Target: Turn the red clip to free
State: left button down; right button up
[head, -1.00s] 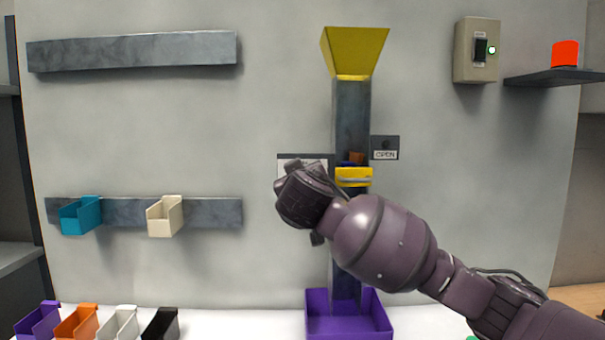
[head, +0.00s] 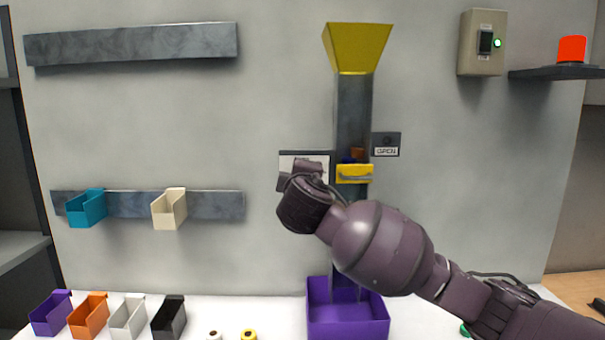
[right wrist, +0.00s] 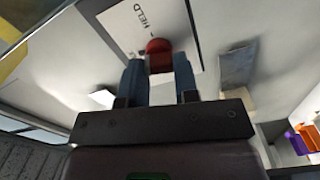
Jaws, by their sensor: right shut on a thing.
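The red clip (right wrist: 159,54) shows as a rounded red knob in the right wrist view, in front of a white label (right wrist: 133,22) with the word HELD. My right gripper (right wrist: 159,70) has its two fingers on either side of the clip and is shut on it. In the head view the right gripper (head: 303,178) reaches the label plate (head: 291,163) left of the grey chute (head: 352,110); my wrist hides the clip there. The label's other word cannot be read. My left gripper is not in view.
The chute has a yellow funnel (head: 357,48), a yellow gate (head: 354,174) and a purple bin (head: 347,323) below. An OPEN sign (head: 386,151) is beside it. Several small bins, including an orange one (head: 88,316), stand on the table. A red lamp (head: 571,49) sits on a shelf.

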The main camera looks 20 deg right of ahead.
jog(key=shift+f+n, duration=0.1)
jog(key=shift+n, duration=1.1)
jog(key=o, duration=0.9)
jog(key=b+v, duration=0.2)
jog(key=v, duration=0.9)
